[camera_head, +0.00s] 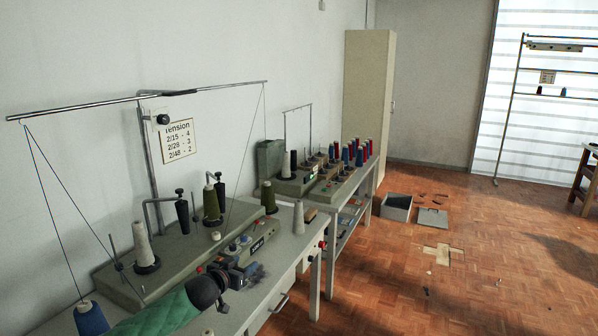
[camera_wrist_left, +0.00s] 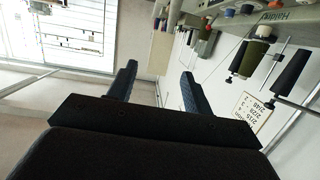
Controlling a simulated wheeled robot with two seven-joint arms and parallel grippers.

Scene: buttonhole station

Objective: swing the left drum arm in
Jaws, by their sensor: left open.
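The winding machine (camera_head: 165,255) stands on the near table. Its left drum arm (camera_head: 160,201) is a bent metal rod with a black drum (camera_head: 182,213) at its end, to the right of a white cone (camera_head: 142,245). A second black drum (camera_head: 220,191) is further right, beside an olive cone (camera_head: 211,203). In the left wrist view the left arm's drum (camera_wrist_left: 292,72) appears inverted at the right. My left gripper (camera_head: 252,270) is low over the table's front, right of and apart from the drum. Its fingers (camera_wrist_left: 157,88) are spread and empty. My right gripper is out of view.
An overhead thread bar (camera_head: 215,87) on a post spans the machine, with threads hanging down. A blue cone (camera_head: 90,318) is at lower left. A second table (camera_head: 362,190) holds several coloured cones. The parquet floor at right is mostly open, with a grey box (camera_head: 397,207).

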